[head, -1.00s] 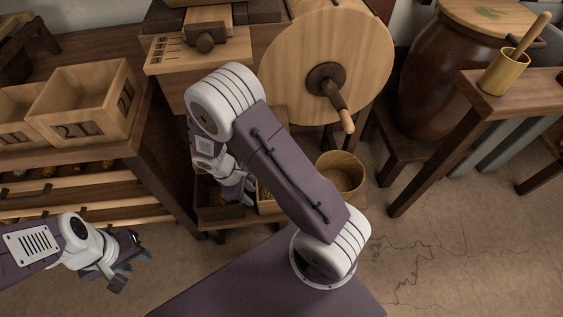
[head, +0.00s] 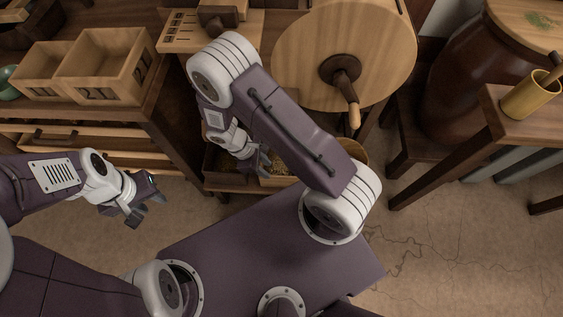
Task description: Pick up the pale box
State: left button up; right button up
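Two open pale wooden boxes stand side by side on the dark bench at the upper left: a left box (head: 38,92) and a right box (head: 98,92), both with dark marks on the front. I cannot tell which one the task means. My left gripper (head: 148,209) hangs in front of the bench, lower than the boxes and apart from them; its fingers are spread and empty. My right gripper (head: 258,163) is near the low containers under the mill, partly hidden by my own arm; its fingers are too small to judge.
A mill with a large round wooden wheel (head: 325,35) and crank stands behind my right arm. A dark open bin (head: 222,172) is below it. A large brown jar (head: 470,90) and a yellow cup (head: 530,98) on a table stand right. Floor shows at the lower right.

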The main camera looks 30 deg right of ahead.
jog(key=b, duration=0.4)
send_over(278, 186)
jog(key=w+a, duration=0.2)
jog(key=f, duration=0.5)
jog(key=shift+s+d+f, duration=0.2)
jog(key=shift+s+f, duration=0.05)
jog(key=shift+s+d+f, duration=0.15)
jog(key=shift+d+f, duration=0.1)
jog(key=shift+f, duration=0.2)
jog(key=b+x, duration=0.4)
jog(key=x, duration=0.1)
jog(key=shift+a+f, duration=0.1)
grip_shut()
